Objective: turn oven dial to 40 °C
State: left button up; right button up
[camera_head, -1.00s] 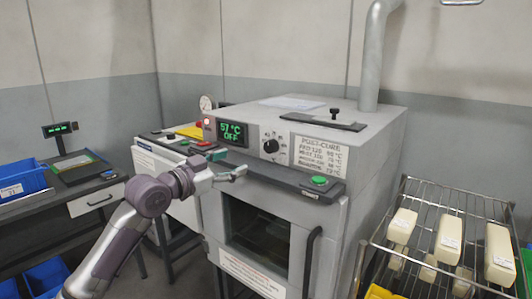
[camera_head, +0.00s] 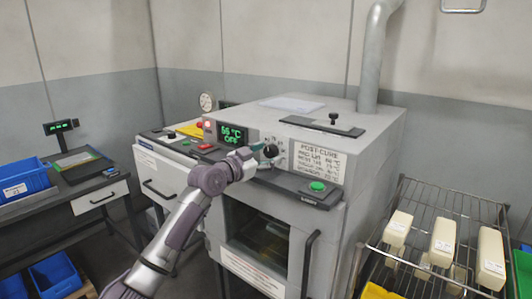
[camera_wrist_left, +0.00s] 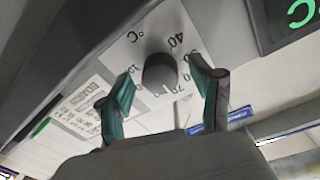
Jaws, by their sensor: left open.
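The oven dial (camera_head: 270,151) is a round black knob on the oven's front panel, right of the green display (camera_head: 233,135), which reads about 56 °C and OFF. In the left wrist view the dial (camera_wrist_left: 160,72) shows with printed numbers around it, 40 among them. My left gripper (camera_head: 262,149) is at the dial in the head view. In the left wrist view its two teal-padded fingers (camera_wrist_left: 161,90) are open, one on each side of the dial; I cannot tell whether they touch it. My right gripper is not in view.
A post-cure label (camera_head: 318,160) is right of the dial. A ledge with a green button (camera_head: 318,186) juts out below the panel. A wire rack (camera_head: 447,235) with pale blocks stands at the right, and a bench with a blue bin (camera_head: 22,180) at the left.

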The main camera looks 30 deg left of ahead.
pick_arm(q)
jog(key=shift+c, duration=0.2)
jog(key=c, duration=1.1)
jog(key=shift+n, duration=0.3)
